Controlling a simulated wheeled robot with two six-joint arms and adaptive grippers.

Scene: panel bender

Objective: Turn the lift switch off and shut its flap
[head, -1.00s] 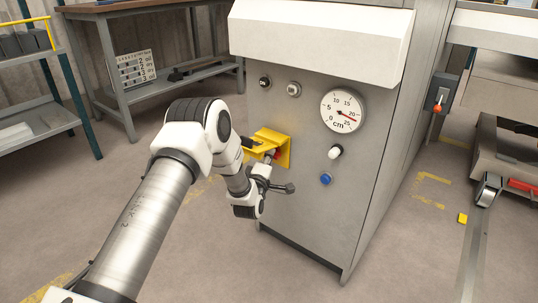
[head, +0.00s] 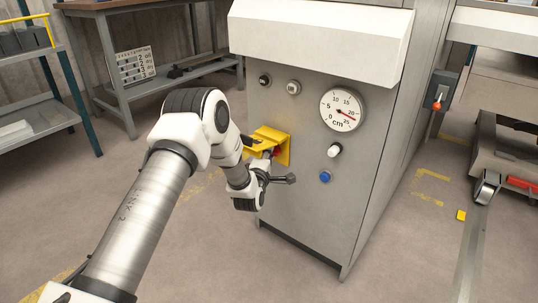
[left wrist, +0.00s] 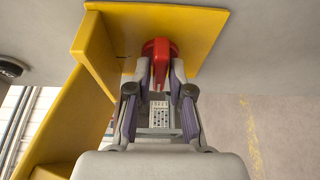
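The red lift switch (left wrist: 160,60) sits on a yellow plate on the front of the grey machine. In the head view a little of the red switch (head: 277,151) shows behind my gripper. Its yellow flap (head: 268,136) stands open, out from the panel; in the left wrist view the flap (left wrist: 62,122) is on the left. My left gripper (left wrist: 159,68) is at the switch, its fingers apart on either side of the red handle, with gaps beside the handle's narrow part. Whether the fingertips touch it is unclear. My right gripper is out of view.
A round gauge (head: 342,109), a white knob (head: 334,151) and a blue button (head: 325,177) are on the same panel, right of the switch. A white ledge (head: 320,40) juts out above. A workbench (head: 150,8) stands behind left. The floor in front is clear.

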